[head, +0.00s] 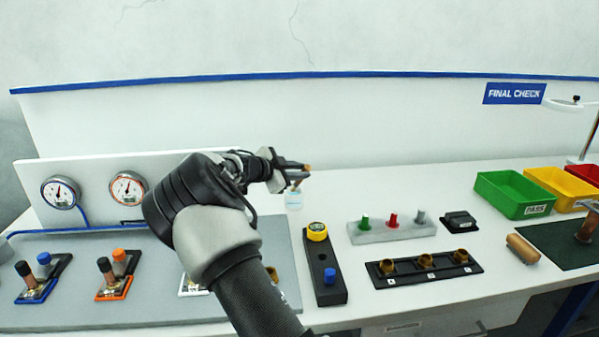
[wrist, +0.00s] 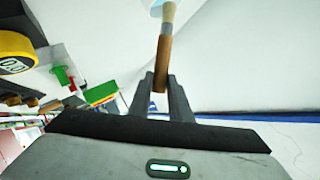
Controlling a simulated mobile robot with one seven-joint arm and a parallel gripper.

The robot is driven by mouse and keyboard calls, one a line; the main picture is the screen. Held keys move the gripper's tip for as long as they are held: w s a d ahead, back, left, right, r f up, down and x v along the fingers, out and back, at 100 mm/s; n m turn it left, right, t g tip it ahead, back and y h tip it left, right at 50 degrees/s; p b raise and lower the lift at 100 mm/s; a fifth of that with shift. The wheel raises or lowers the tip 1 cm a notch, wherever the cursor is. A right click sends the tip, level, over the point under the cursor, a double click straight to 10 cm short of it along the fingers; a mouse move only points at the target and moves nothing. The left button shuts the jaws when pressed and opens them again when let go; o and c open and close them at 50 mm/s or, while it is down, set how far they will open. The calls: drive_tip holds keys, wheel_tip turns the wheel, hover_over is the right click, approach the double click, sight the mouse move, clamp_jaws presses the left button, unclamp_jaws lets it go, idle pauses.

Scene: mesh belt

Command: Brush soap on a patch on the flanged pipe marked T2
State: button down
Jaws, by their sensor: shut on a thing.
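My gripper (head: 300,168) is shut on a brush with a brown wooden handle (wrist: 164,62). Its pale bristle end points down in the head view. A small clear jar with pale blue contents (head: 293,200) stands on the bench just below the brush. In the wrist view the bristle end overlaps the light blue jar (wrist: 155,5); I cannot tell whether it is inside. Test fittings stand on the grey board: one in a blue frame (head: 38,290), one in an orange frame (head: 117,285), one in a white frame (head: 188,287) mostly hidden by my arm. I cannot read a T2 mark.
Two round gauges (head: 127,188) stand behind the fittings. A black block with a yellow device (head: 317,232) lies right of my arm. Further right are a grey rack with coloured pegs (head: 385,234), a black three-socket strip (head: 400,279) and a green bin (head: 500,203).

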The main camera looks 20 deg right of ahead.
drive_tip(key=shift+f+b, duration=0.8)
drive_tip(key=shift+b, duration=0.35)
idle(1.2)
wheel_tip(320, 180, up, 7)
idle(0.8)
idle(0.6)
